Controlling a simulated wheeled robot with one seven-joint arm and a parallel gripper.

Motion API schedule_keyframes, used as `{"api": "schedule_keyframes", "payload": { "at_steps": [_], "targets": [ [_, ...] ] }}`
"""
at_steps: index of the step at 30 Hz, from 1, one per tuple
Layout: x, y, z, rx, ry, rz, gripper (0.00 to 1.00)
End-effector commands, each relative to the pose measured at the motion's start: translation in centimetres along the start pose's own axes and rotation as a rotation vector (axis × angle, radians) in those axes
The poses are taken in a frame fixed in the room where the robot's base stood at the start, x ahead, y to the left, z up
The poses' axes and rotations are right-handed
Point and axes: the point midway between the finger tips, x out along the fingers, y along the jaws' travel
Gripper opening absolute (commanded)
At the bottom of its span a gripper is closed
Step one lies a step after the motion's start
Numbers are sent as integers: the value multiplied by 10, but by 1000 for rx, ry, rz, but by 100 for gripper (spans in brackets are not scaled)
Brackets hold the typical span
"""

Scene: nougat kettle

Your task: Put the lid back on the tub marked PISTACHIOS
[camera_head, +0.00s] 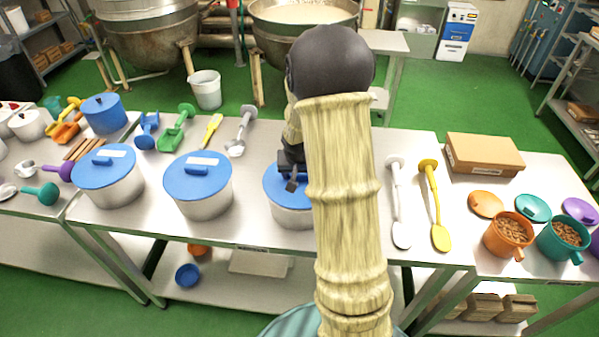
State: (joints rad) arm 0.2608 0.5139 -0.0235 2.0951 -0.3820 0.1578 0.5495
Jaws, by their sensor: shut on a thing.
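My gripper (292,182) is shut at the top of a blue lid (273,183), where the lid's handle appears to be. The lid is over a pale metal tub (290,216) near the middle of the table. My arm hides the right side of both, and I cannot tell whether the lid is fully seated. Two similar tubs stand to the left, a nearer one (200,208) and a farther-left one (112,190); each has a blue lid with a bar handle and a white label. No marking is legible, so I cannot tell which tub reads PISTACHIOS.
A white ladle (398,205) and a yellow ladle (435,205) lie right of my arm. Beyond are a cardboard box (484,154), an orange mug-like container (503,238) and a teal one (556,245). Green (176,130) and grey (241,132) scoops lie behind the tubs.

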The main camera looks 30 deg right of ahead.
Motion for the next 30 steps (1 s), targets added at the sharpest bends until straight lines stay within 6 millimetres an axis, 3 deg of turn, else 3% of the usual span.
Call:
{"api": "schedule_keyframes", "payload": {
  "at_steps": [13, 14, 18, 23, 26, 30],
  "targets": [
    [2, 0, 0, 0, 1, 0, 40],
    [2, 0, 0, 0, 1, 0, 65],
    [2, 0, 0, 0, 0, 0, 88],
    [2, 0, 0, 1, 0, 0, 88],
    [2, 0, 1, 0, 0, 0, 100],
    [2, -2, 1, -2, 0, -1, 100]
  ]
}}
